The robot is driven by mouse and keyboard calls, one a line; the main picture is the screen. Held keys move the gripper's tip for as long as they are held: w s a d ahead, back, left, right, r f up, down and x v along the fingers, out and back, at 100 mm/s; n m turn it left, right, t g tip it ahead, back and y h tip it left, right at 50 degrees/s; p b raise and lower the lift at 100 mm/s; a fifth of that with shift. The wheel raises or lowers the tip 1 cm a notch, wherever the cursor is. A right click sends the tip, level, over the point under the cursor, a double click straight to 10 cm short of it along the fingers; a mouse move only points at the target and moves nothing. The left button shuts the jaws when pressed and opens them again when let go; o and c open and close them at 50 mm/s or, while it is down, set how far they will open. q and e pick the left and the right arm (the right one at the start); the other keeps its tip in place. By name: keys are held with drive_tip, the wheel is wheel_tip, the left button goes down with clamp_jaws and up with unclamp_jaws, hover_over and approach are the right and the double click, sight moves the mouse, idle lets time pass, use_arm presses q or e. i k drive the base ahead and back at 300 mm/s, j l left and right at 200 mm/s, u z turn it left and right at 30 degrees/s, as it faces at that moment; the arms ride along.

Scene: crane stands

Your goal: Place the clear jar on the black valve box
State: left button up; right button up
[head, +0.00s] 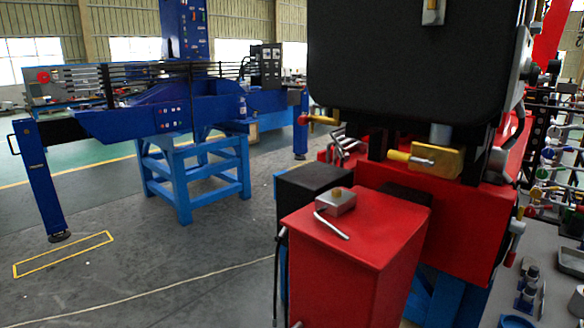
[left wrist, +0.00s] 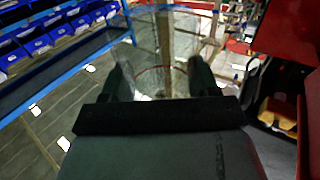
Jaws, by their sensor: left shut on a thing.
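The clear jar (left wrist: 165,50) is in the left wrist view, see-through, with a thin reddish line around it. My left gripper (left wrist: 160,78) has its two dark fingers on either side of the jar and is shut on it. The jar and both grippers are out of sight in the head view. A large black box (head: 415,60) fills the upper right of the head view, with brass valve parts below it. A smaller black box (head: 315,180) stands behind the red cabinet. I cannot tell for certain which is the valve box.
A red cabinet (head: 340,250) with a small metal block (head: 336,201) and lever on top stands in front. A grey bench (head: 555,290) with metal parts is at right. Blue stands (head: 195,170) are at left. Blue bins (left wrist: 40,42) line a rack in the wrist view.

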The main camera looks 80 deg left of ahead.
sight(311, 173)
drive_tip(key=k+j+z, duration=0.1)
drive_tip(key=k+j, duration=0.15)
drive_tip(key=j, duration=0.3)
drive_tip(key=k+j+z, duration=0.1)
drive_tip(key=k+j, duration=0.2)
drive_tip(key=j, duration=0.25)
drive_tip(key=k+j, duration=0.3)
drive_tip(key=j, duration=0.2)
drive_tip(key=k+j+z, duration=0.15)
drive_tip(key=k+j, duration=0.15)
drive_tip(key=j, duration=0.6)
drive_tip(key=k+j+z, duration=0.15)
drive_tip(key=j, duration=0.7)
drive_tip(key=k+j+z, duration=0.1)
drive_tip(key=j, duration=0.3)
